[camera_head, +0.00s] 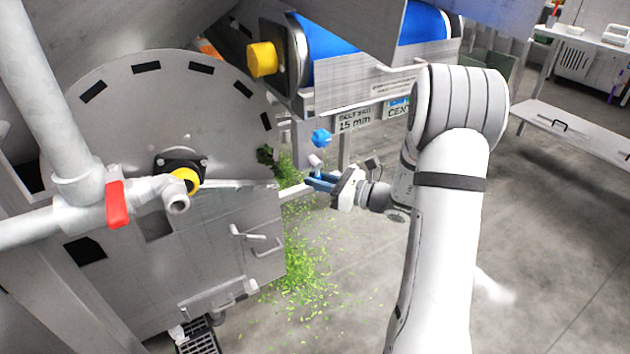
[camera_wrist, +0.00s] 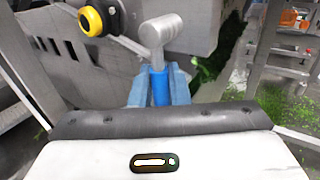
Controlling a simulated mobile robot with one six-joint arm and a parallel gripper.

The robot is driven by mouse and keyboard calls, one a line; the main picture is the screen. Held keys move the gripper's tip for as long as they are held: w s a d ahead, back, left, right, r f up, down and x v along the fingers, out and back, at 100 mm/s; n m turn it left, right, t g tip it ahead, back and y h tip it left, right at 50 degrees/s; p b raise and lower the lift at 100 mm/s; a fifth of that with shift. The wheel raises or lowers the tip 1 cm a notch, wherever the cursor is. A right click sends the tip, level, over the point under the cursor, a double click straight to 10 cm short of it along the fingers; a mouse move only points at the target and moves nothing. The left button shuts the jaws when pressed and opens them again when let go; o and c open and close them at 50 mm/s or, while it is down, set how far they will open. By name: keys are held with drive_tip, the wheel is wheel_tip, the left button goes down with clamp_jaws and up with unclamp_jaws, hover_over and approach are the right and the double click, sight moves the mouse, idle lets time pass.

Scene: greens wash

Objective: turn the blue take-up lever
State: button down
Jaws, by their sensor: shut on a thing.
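The blue take-up lever (camera_wrist: 160,88) shows in the wrist view as a blue grip below a grey metal cross-piece (camera_wrist: 160,32). My gripper (camera_wrist: 157,75) has one blue finger on each side of the blue grip and is shut on it. In the head view my gripper (camera_head: 318,181) reaches in from the right, below the conveyor and right of the steel drum housing. There the lever's blue part is hard to tell from my blue fingers; its grey end (camera_head: 315,160) shows just above them.
A blue knob (camera_head: 321,137) sits just above my gripper. A blue-belted conveyor (camera_head: 345,52) with a yellow roller end (camera_head: 263,59) is above. A pipe with a red valve handle (camera_head: 117,204) stands at left. Green leaf scraps (camera_head: 305,265) litter the floor. Open floor lies at right.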

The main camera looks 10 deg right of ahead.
drive_tip(key=shift+s, duration=0.1)
drive_tip(key=shift+a, duration=0.35)
drive_tip(key=shift+d+f+n, duration=0.1)
drive_tip(key=shift+d+n, duration=0.3)
drive_tip(key=shift+d, duration=0.05)
drive_tip(key=shift+w+d+n+g+h, duration=0.25)
drive_tip(key=shift+d+n+h, duration=0.25)
drive_tip(key=shift+n+h, duration=0.35)
drive_tip(key=shift+w+d+n+g+h, duration=0.1)
drive_tip(key=shift+d+n+g+h, duration=0.35)
drive_tip(key=shift+n+h, duration=0.4)
drive_tip(key=c, duration=1.6)
unclamp_jaws()
drive_tip(key=shift+s+d+r, duration=0.1)
drive_tip(key=shift+r, duration=0.2)
drive_tip(key=shift+o, duration=0.7)
drive_tip(key=shift+r, duration=0.1)
